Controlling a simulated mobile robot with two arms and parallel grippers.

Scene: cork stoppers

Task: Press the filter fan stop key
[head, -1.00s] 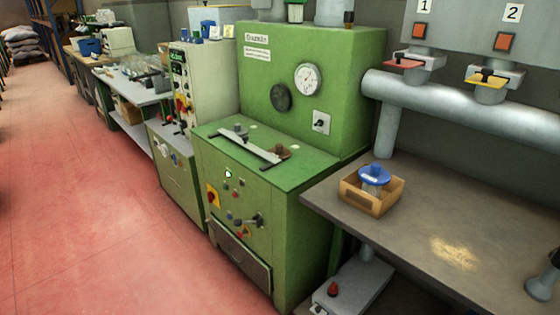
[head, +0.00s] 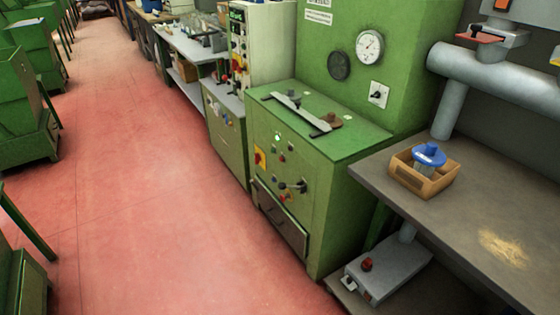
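No key in view has a label that I can read as filter fan stop, so I cannot tell which one it is. The green machine (head: 310,163) has several small keys and lamps on its front, among them a bright greenish-white lamp (head: 277,136). A red switch on a yellow plate (head: 260,158) is at the left of that front. A black knob on a white plate (head: 378,95) is on the upper housing. A grey box (head: 392,272) low under the bench carries a red knob (head: 367,264). Neither of my grippers is in view.
A bench (head: 463,206) at right holds a wooden box (head: 408,182) with a blue-topped item (head: 429,155). A grey pipe (head: 490,85) runs above it. A cream cabinet (head: 268,45) stands beyond the machine. Green bins (head: 22,95) line the left. The red floor (head: 150,190) between is clear.

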